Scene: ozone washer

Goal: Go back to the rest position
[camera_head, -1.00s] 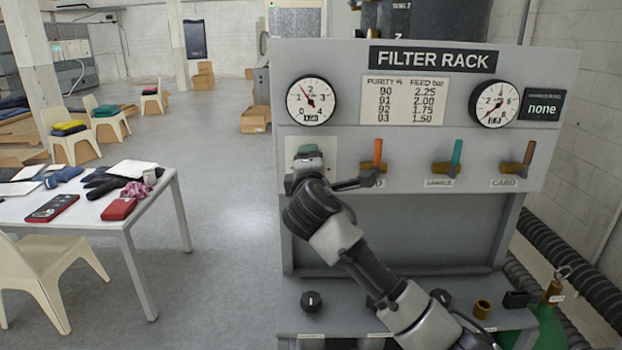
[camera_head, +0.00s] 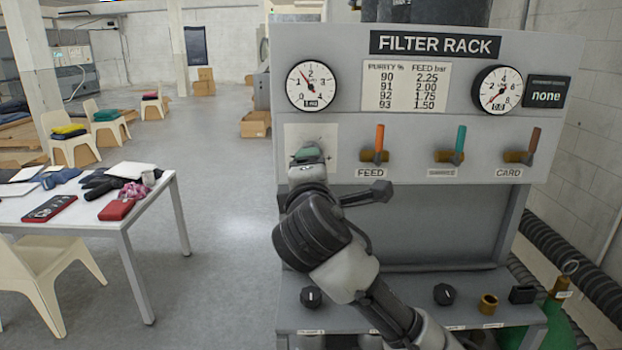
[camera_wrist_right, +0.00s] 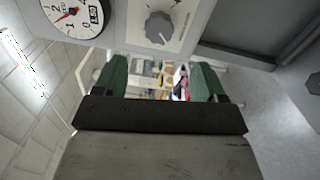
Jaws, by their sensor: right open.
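My right gripper (camera_head: 307,155) is in front of the pale plate (camera_head: 327,135) at the left of the filter rack (camera_head: 440,220). Its arm comes up from the bottom of the head view. In the right wrist view the green fingers of the gripper (camera_wrist_right: 160,80) are wide apart with nothing between them. A grey knob (camera_wrist_right: 158,28) on a white plate shows beyond them, apart from the fingers; in the head view it is hidden behind the gripper. My left gripper is in neither view.
The feed lever (camera_head: 379,140), a green-handled lever (camera_head: 459,142) and the card lever (camera_head: 532,143) are right of the gripper. Below is a shelf with knobs (camera_head: 444,294). A white table (camera_head: 150,205) stands left, with open floor (camera_head: 225,200) between.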

